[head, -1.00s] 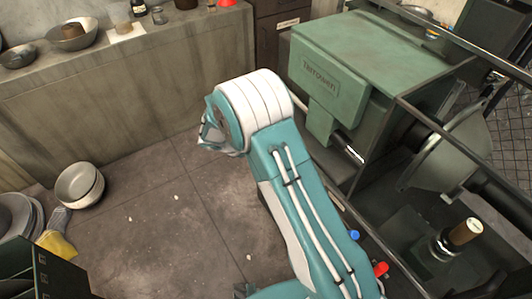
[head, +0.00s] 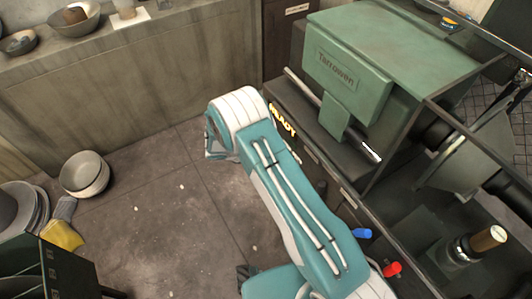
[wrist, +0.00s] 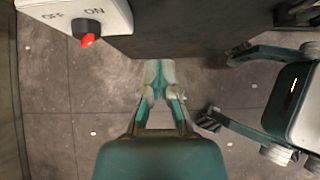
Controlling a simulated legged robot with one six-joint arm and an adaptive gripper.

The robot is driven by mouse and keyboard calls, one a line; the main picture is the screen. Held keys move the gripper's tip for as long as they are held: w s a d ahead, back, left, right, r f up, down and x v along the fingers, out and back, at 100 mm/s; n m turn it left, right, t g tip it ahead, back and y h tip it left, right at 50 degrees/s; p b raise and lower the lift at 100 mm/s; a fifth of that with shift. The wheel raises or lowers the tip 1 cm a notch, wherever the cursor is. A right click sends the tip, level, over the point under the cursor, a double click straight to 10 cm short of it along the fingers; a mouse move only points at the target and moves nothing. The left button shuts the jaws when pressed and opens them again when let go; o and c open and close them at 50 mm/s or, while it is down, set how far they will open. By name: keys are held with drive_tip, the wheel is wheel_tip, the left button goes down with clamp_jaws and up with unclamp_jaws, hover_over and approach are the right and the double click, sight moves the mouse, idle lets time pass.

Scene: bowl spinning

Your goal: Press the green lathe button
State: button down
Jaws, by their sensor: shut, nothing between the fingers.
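The green lathe (head: 400,60), labelled Tarrowen, stands at the right of the head view. Lit yellow letters (head: 283,120) show on its dark front, partly hidden by my arm. I cannot make out a green button in either view. In the wrist view, a white switch box (wrist: 60,12) marked ON and OFF is at the upper left, with a red-tipped black switch (wrist: 87,34). My gripper (wrist: 160,68) is shut and empty, below and to the right of that box in the picture, over the floor. In the head view my arm hides the gripper.
A blue handle (head: 362,233) and a red handle (head: 392,268) stick out at the lathe's lower front. Stacked bowls (head: 85,174) sit on the floor at left, near a yellow cloth (head: 62,235).

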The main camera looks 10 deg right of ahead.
drive_tip(key=w+d+f, duration=0.3)
drive_tip(key=d+f, duration=0.3)
drive_tip(key=d, duration=0.3)
drive_tip(key=shift+w+d, duration=0.15)
drive_tip(key=shift+w, duration=0.25)
